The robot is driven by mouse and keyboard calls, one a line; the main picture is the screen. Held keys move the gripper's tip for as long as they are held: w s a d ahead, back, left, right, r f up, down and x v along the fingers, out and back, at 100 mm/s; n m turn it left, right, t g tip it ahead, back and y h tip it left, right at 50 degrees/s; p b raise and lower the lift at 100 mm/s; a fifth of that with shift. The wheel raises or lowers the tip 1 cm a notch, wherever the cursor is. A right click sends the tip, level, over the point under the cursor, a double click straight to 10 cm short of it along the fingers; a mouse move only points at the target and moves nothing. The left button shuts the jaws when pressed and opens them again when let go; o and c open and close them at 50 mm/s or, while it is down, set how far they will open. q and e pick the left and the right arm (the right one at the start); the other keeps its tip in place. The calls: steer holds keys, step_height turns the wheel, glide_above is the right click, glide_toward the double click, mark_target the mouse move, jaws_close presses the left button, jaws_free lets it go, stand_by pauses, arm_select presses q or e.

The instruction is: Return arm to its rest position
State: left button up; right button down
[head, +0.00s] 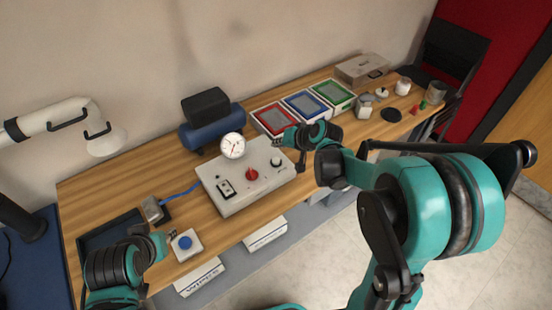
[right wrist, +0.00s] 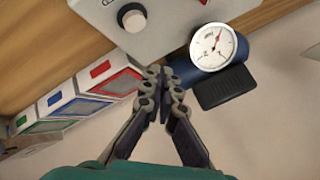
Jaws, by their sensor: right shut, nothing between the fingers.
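My right gripper (head: 279,140) hangs above the back right part of the grey control box (head: 230,204), near the red-framed tray. In the right wrist view its fingers (right wrist: 165,76) are together with nothing between them. The control box (right wrist: 165,22) shows there beyond the fingertips, with a dark knob and the white dial gauge (right wrist: 213,46). My left gripper (head: 170,237) is low at the left, beside the small box with a blue button (head: 185,243). Its fingers are too small to tell open from shut.
Red (head: 273,120), blue (head: 306,104) and green (head: 334,93) framed trays stand in a row behind the right gripper. A blue cylinder with a black block (head: 212,125) stands at the back. Small pots and a cardboard box (head: 361,68) crowd the table's right end.

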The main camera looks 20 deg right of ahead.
steer(key=s+r+n+g+h+b, duration=0.1)
steer(key=s+n+h+b, duration=0.1)
steer(key=s, duration=2.3)
steer(key=shift+r+n+h, duration=0.25)
steer(key=shift+n+h, duration=0.65)
steer(key=shift+h, duration=0.1)
steer(key=shift+a, duration=0.1)
